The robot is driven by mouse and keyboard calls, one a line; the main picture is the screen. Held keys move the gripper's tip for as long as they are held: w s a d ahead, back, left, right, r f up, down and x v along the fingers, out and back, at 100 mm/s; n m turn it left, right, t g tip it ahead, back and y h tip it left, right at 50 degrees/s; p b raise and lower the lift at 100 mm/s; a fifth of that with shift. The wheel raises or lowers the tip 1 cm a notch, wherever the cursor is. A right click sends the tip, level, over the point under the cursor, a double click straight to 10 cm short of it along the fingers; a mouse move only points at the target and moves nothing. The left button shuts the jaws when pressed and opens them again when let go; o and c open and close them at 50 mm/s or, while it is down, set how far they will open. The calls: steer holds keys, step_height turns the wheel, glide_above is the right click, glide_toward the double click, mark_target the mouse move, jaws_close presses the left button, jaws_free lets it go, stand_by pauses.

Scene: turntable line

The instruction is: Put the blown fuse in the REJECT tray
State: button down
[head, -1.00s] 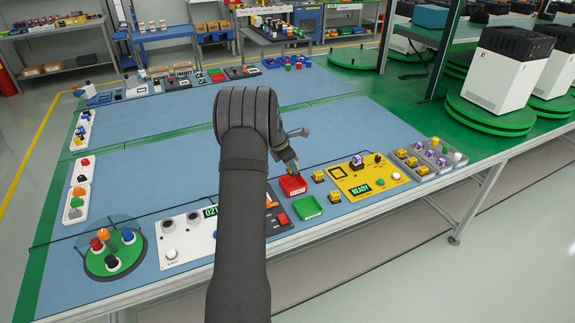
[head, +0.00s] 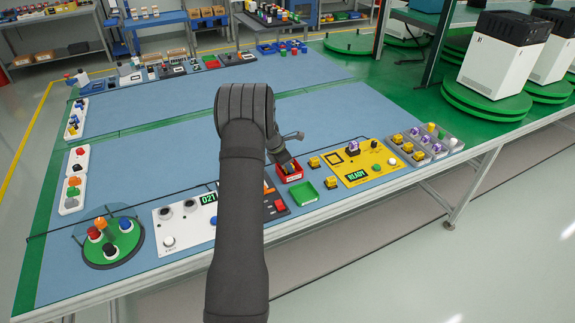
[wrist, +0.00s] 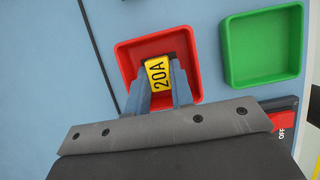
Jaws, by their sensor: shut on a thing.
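The blown fuse is a yellow block marked 20A (wrist: 159,74) in the wrist view. My gripper (wrist: 160,85) is shut on it, one finger on each side. The fuse is over or inside the red tray (wrist: 128,62); I cannot tell whether it touches the floor of the tray. In the head view my gripper (head: 288,166) reaches down at the red tray (head: 291,178), and the fuse is hidden there. No REJECT lettering is readable on the tray.
A green tray (wrist: 262,48) stands beside the red one. A red OFF switch (wrist: 284,122) is close to my gripper. A yellow panel reading READY (head: 364,165) and a grey block of fuses (head: 424,146) lie to the right. The blue mat (head: 200,150) behind is mostly clear.

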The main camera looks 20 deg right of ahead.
steer(key=c, duration=1.2)
jaws_free()
steer(key=v, duration=1.7)
steer(key=shift+a+r, duration=0.15)
steer(key=x, duration=1.7)
steer(key=shift+r, duration=0.55)
